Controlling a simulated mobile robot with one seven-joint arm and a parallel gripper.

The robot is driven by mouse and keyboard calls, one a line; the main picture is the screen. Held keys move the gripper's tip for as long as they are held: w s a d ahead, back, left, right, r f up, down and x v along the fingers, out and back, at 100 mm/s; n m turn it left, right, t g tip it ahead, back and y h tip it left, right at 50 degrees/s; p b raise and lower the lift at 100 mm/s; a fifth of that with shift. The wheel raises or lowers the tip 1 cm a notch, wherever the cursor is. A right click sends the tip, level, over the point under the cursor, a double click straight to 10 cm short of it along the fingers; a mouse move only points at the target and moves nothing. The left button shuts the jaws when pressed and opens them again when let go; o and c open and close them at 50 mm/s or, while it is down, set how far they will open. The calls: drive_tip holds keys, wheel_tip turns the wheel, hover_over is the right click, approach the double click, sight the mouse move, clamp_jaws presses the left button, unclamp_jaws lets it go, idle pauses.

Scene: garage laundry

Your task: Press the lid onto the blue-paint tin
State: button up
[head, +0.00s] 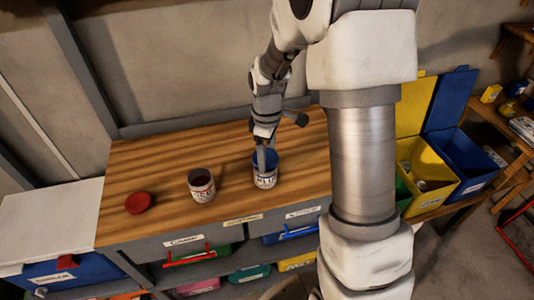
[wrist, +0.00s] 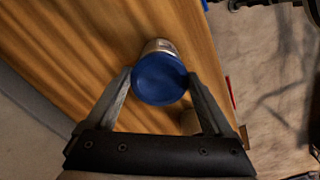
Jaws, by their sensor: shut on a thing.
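The blue-paint tin (head: 266,180) stands upright on the wooden bench, a white label on its front. My gripper (head: 263,158) points down at the tin's top. In the wrist view my gripper (wrist: 160,80) is shut on the round blue lid (wrist: 160,80), with a finger at each side of it. The tin's pale side (wrist: 158,46) shows just beyond the lid's edge. The lid covers the tin's mouth from this angle. I cannot tell whether the lid is seated on the rim or just above it.
A red lid (head: 139,203) lies farther left. Yellow (head: 428,180) and blue (head: 470,165) bins stand at the right. The bench's left part is mostly clear.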

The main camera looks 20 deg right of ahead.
drive_tip(key=shift+f+b, duration=0.45)
drive_tip(key=shift+f, duration=0.15)
idle(1.1)
drive_tip(key=o, duration=1)
drive_tip(key=shift+o, duration=0.2)
drive_tip(key=shift+r, duration=0.1)
drive_tip(key=shift+r+p, duration=2.65)
drive_tip(key=shift+r, duration=0.85)
clamp_jaws()
